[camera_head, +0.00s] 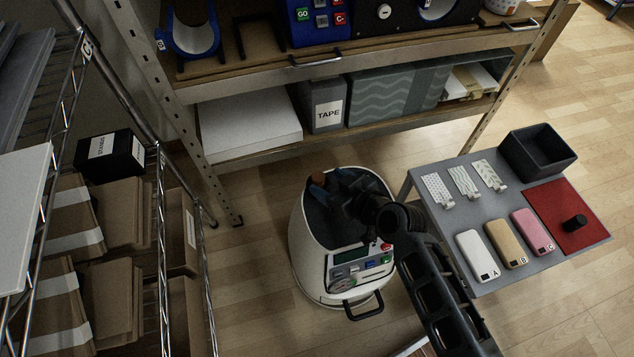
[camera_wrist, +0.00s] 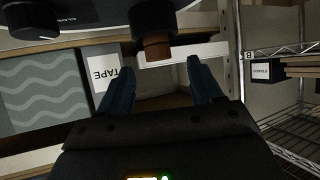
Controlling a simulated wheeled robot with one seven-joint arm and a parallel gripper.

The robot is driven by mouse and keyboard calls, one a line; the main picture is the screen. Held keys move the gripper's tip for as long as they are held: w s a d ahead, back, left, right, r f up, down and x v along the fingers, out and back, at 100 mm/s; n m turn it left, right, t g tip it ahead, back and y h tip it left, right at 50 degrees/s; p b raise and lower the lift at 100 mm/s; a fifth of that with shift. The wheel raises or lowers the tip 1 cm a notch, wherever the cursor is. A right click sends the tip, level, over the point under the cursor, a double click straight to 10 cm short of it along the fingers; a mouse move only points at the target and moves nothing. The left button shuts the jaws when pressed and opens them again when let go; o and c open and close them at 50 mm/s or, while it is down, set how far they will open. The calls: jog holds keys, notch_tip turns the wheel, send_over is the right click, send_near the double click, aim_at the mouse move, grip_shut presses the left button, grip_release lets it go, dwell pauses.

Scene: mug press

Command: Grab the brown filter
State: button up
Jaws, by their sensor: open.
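The brown filter (camera_wrist: 158,47) is a short brown cylinder at the end of a dark round part in the wrist view, which looks upside down. My gripper (camera_wrist: 162,75) is open, with one blue finger to each side; the filter lies between and slightly beyond the fingertips, with gaps showing on both sides. In the head view the filter (camera_head: 318,177) is a small brown patch at the tips of my gripper (camera_head: 322,187), above a white round machine (camera_head: 303,240) with a dark top. My gripper and arm hide much of that top.
A shelf (camera_head: 250,85) stands behind, holding a TAPE box (camera_head: 325,105). A wire rack (camera_head: 160,210) with cartons stands left. A grey table (camera_head: 452,222) at right carries colored cases, a dark bin (camera_head: 538,155) and a red mat (camera_head: 565,205). Floor shows between.

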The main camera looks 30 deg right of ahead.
aim_at(320, 177)
jog(key=shift+x, duration=1.55)
jog(key=shift+d, duration=0.1)
jog(key=c, duration=1.1)
jog(key=shift+r, duration=0.1)
jog(key=shift+c, duration=0.2)
